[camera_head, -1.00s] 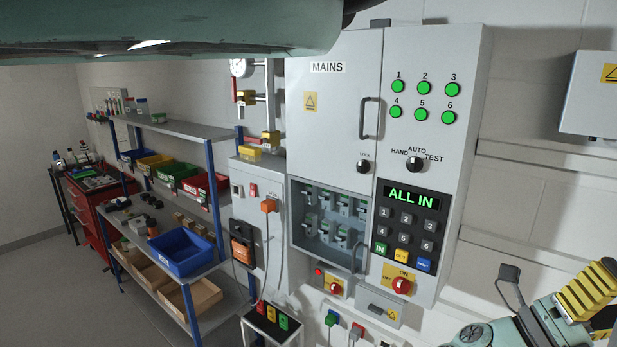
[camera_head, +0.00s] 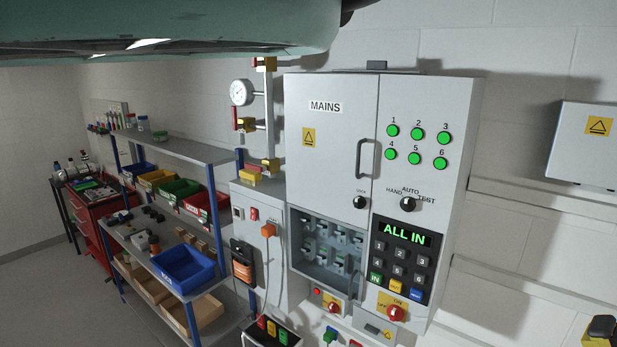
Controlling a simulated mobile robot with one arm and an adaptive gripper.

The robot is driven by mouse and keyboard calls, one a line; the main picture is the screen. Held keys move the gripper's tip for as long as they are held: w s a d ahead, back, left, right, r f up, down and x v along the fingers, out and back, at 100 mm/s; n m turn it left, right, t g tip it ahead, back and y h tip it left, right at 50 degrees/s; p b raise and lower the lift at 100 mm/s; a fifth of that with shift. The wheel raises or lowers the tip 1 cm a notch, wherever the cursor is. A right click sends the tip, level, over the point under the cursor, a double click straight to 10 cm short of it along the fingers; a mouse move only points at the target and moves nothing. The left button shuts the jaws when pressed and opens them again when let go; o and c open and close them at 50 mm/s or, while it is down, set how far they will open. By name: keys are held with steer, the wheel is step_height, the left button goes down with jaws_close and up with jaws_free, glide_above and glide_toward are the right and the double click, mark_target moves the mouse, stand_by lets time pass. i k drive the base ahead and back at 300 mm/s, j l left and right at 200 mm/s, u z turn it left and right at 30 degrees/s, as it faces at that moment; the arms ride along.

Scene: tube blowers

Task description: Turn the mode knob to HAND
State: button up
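The mode knob (camera_head: 408,204) is a small black rotary knob on the right door of the grey MAINS cabinet (camera_head: 325,160). HAND is printed at its left, AUTO above it and TEST at its right. A light mark shows on the knob, but it is too small to tell surely which word it points to. Below the knob, a keypad panel has a display (camera_head: 404,234) reading ALL IN in green. My gripper's fingertips are not in view; only a small yellow and black part shows at the bottom right corner, apart from the knob.
Several green lamps (camera_head: 417,134) are lit above the knob. A door handle (camera_head: 364,155) and a lock (camera_head: 360,202) stick out left of it. Shelves with bins (camera_head: 183,268) stand at the left. The space before the knob looks clear.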

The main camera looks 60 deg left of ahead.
mark_target(407, 203)
steer(key=k+j+u, duration=0.1)
steer(key=j, duration=0.2)
steer(key=k+j+u, duration=0.15)
steer(key=j, duration=0.2)
steer(key=i+j+u, duration=0.15)
steer(key=j, duration=0.15)
steer(key=i+j+u, duration=0.2)
steer(key=j, duration=0.05)
